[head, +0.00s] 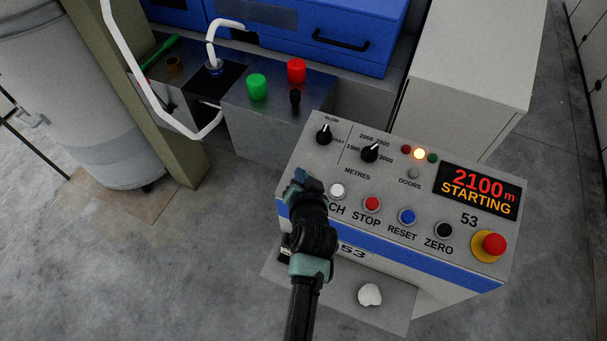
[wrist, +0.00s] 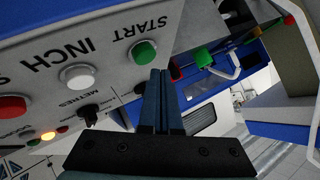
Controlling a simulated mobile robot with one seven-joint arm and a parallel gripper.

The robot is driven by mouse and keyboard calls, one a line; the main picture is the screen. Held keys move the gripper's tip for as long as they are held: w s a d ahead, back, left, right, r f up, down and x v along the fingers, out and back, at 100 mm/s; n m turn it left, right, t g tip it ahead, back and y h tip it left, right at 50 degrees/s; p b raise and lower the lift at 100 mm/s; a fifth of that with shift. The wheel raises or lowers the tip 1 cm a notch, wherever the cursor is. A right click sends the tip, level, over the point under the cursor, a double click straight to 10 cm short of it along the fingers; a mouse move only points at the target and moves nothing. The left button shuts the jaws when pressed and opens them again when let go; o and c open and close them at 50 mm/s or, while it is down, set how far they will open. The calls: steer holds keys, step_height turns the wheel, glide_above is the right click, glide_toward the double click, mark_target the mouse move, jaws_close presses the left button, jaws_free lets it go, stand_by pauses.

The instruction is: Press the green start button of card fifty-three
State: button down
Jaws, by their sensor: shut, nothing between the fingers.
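The grey control panel of card fifty-three (head: 320,160) stands in the middle of the head view, marked 53. Its green start button (wrist: 145,52), labelled START, shows in the wrist view; in the head view my arm hides it. My gripper (head: 299,176) is shut and empty at the panel's left end. In the wrist view its fingertips (wrist: 161,72) are right beside the button's edge; I cannot tell whether they touch it. The display (head: 477,191) reads 2100 m STARTING, and an amber lamp (head: 419,154) is lit.
White inch (head: 337,190), red stop (head: 372,203), blue reset (head: 407,216) and black zero (head: 444,230) buttons line the panel. A red emergency knob (head: 494,244) sits at its right end. Behind are a metal box with green (head: 257,87) and red (head: 297,71) knobs and a bent white tube.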

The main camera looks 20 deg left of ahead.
steer(key=r+p, duration=0.2)
steer(key=s+r+p, duration=0.1)
steer(key=r+p, duration=0.1)
steer(key=shift+s+r, duration=0.1)
steer(key=shift+r, duration=0.15)
stand_by(0.7)
step_height(320, 180, up, 14)
steer(key=r+t, duration=0.1)
steer(key=t, duration=0.2)
glide_above(316, 176)
steer(key=w+d+r+n+t+h, duration=0.1)
steer(key=d+r+t, duration=0.1)
steer(key=r, duration=0.7)
steer(key=d+r+t, duration=0.2)
steer(key=r+t, duration=0.1)
steer(key=r, duration=0.6)
steer(key=s+d+r+t+h, duration=0.1)
steer(key=s+d+r+t, duration=0.2)
steer(key=s+r, duration=0.3)
steer(key=s+d+r+t+h, duration=0.2)
steer(key=s+r, duration=0.3)
steer(key=r, duration=1)
steer(key=s+d+r+t+h, duration=0.1)
steer(key=s+d+r+t, duration=0.3)
steer(key=r, duration=0.6)
steer(key=s, duration=0.2)
steer(key=shift+s+d+r+n, duration=0.3)
steer(key=shift+s+d+r, duration=0.05)
steer(key=shift+d, duration=0.05)
